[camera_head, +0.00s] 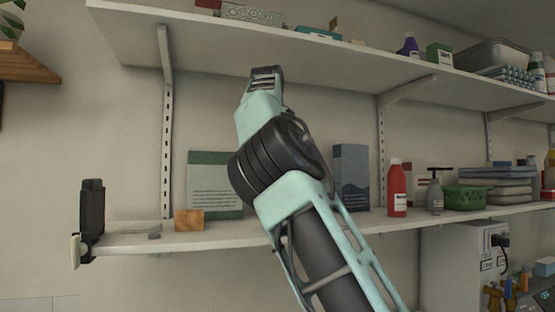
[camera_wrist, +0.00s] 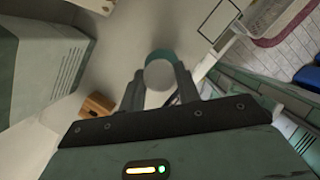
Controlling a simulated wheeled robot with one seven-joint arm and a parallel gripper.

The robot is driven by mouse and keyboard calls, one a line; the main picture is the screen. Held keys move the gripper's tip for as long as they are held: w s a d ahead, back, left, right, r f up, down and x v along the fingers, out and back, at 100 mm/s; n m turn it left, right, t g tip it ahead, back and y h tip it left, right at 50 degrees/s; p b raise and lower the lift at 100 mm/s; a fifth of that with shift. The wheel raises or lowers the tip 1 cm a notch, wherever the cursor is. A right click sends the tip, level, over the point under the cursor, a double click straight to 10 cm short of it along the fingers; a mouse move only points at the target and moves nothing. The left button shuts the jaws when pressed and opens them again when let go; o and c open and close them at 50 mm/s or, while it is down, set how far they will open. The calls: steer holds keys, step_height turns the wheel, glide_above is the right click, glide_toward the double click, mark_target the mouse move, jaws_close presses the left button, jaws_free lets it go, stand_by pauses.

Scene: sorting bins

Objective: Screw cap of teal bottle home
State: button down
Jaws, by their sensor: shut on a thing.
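In the wrist view, the two fingers of my gripper (camera_wrist: 159,88) are closed on a pale, round cap (camera_wrist: 160,74), seen end-on. A teal arc of the bottle (camera_wrist: 162,54) shows just beyond the cap's upper edge. The rest of the bottle is hidden behind the cap and fingers. I cannot tell how far the cap sits on the bottle. In the head view, my arm rises in front of the shelves, and its fingers, the cap and the teal bottle are hidden.
The lower shelf (camera_head: 250,238) holds a green-grey box (camera_head: 205,172), a wooden block (camera_head: 189,220), a dark box (camera_head: 351,177), a red bottle (camera_head: 397,190) and a green basket (camera_head: 465,198). The upper shelf (camera_head: 330,63) overhangs it. The wooden block also shows in the wrist view (camera_wrist: 97,105).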

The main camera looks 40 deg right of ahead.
steer(key=shift+w+f+m, duration=0.1)
steer(key=shift+f+m, duration=0.1)
steer(key=shift+m, duration=0.4)
steer(key=m+p, duration=0.1)
steer(key=m+g+p, duration=0.1)
steer(key=shift+w+r+m+p, duration=0.1)
steer(key=shift+r+m+p, duration=0.2)
steer(key=shift+p, duration=0.1)
steer(key=shift+a+f+m+g+p, duration=0.1)
steer(key=shift+m+g+p, duration=0.25)
steer(key=shift+m, duration=0.15)
steer(key=shift+f+m, duration=0.25)
steer(key=shift+m, duration=0.25)
steer(key=shift+r, duration=0.1)
